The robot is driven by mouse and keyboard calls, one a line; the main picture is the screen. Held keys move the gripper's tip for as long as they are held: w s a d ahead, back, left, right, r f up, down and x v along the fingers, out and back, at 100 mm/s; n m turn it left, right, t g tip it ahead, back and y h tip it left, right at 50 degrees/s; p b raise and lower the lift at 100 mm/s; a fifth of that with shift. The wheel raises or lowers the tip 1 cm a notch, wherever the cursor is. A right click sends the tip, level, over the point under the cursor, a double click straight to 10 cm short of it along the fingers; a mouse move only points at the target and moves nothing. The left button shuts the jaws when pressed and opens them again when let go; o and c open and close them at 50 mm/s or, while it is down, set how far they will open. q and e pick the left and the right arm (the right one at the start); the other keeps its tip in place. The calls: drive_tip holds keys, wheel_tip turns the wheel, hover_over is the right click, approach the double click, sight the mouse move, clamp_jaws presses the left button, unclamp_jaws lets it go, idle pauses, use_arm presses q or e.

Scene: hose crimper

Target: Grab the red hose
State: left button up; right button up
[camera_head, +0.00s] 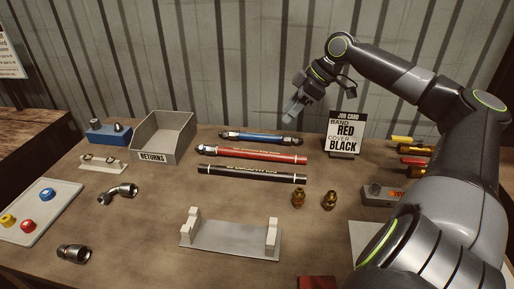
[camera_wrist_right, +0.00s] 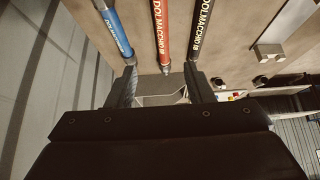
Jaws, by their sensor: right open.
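The red hose (camera_head: 255,153) lies on the table between a blue hose (camera_head: 262,138) and a black hose (camera_head: 250,174). All three lie roughly parallel, with metal fittings at the left ends of the blue and red ones. My right gripper (camera_head: 292,111) is open and empty, raised above the table behind the blue hose's right part. In the right wrist view, the red hose (camera_wrist_right: 162,32) points down the picture between the spread fingers of my right gripper (camera_wrist_right: 160,84), not visibly touching them. The blue hose (camera_wrist_right: 112,25) and black hose (camera_wrist_right: 197,35) flank it. My left gripper is out of view.
A grey RETURNS bin (camera_head: 165,137) stands left of the hoses. A job card (camera_head: 345,132) reading band red, cover black stands to their right. Brass fittings (camera_head: 298,199) and a grey cradle (camera_head: 232,236) lie in front. A corrugated wall (camera_head: 200,60) is behind.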

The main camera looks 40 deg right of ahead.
approach(258, 152)
drive_tip(key=shift+w+a+f+p, duration=0.4)
drive_tip(key=shift+w+a+f, duration=0.3)
drive_tip(key=shift+w+f, duration=0.2)
drive_tip(key=shift+s+f+p+x, duration=0.1)
drive_tip(key=shift+s+p+x, duration=0.05)
drive_tip(key=shift+x, duration=1.55)
drive_tip(key=shift+s+f+p+x, duration=0.15)
drive_tip(key=shift+x, duration=1.5)
drive_tip(key=shift+d, duration=0.25)
drive_tip(key=shift+c, duration=0.2)
clamp_jaws()
